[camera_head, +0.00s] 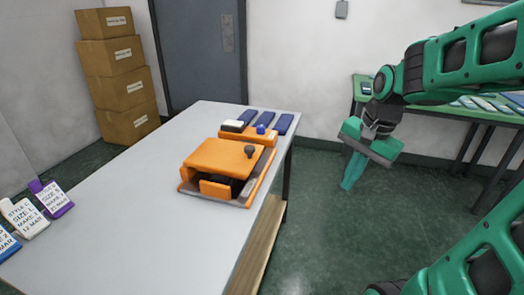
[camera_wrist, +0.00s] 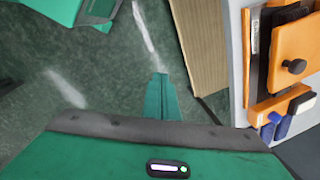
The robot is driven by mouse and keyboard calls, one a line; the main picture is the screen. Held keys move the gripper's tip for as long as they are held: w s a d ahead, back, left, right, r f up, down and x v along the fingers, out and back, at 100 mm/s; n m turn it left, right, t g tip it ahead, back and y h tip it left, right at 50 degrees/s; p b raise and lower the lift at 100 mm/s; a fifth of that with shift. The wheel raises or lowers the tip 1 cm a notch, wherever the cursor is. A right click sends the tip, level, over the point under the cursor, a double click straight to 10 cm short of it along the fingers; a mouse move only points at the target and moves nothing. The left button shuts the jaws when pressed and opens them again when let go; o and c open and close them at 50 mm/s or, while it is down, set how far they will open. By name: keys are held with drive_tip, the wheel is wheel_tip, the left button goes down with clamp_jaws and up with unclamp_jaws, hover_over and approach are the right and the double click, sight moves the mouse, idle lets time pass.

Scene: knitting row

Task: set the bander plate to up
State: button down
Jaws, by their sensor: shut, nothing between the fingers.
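An orange machine with a flat orange plate (camera_head: 222,158) on top, likely the bander plate, sits on the grey table. A dark round knob (camera_head: 249,151) stands on the plate near its right edge. A dark gap shows under the plate at the front. In the wrist view the plate (camera_wrist: 295,40) and the knob (camera_wrist: 294,66) are at the right edge, partly cut off. My gripper (camera_head: 347,184) is shut and empty, pointing down over the floor, right of the table and apart from the machine. Its fingers also show in the wrist view (camera_wrist: 161,82).
An orange block (camera_head: 250,135) with a blue knob and dark blue pieces lies behind the machine. Labelled items (camera_head: 30,218) lie at the table's (camera_head: 110,215) left. Cardboard boxes (camera_head: 115,75) stand back left. A green bench (camera_head: 455,115) stands back right. Floor between is clear.

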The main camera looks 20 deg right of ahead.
drive_tip(key=w+a+r+m+t+y, duration=0.1)
drive_tip(key=w+a+m, duration=0.15)
drive_tip(key=w, duration=0.35)
drive_tip(key=w+a+m+t+y, duration=0.1)
drive_tip(key=w+a+m, duration=0.1)
drive_tip(key=w+m, duration=0.35)
drive_tip(key=m+y, duration=0.2)
drive_tip(key=m, duration=0.1)
approach(256, 157)
drive_tip(key=s+d, duration=0.3)
drive_tip(key=d, duration=0.1)
drive_tip(key=shift+w+a+f, duration=0.75)
drive_tip(key=shift+a+f, duration=0.05)
drive_tip(key=shift+a, duration=0.25)
drive_tip(key=shift+w+a+f, duration=0.75)
drive_tip(key=shift+a+f, duration=0.05)
drive_tip(key=shift+a, duration=0.3)
drive_tip(key=shift+w+a+f, duration=0.8)
drive_tip(key=shift+a, duration=0.25)
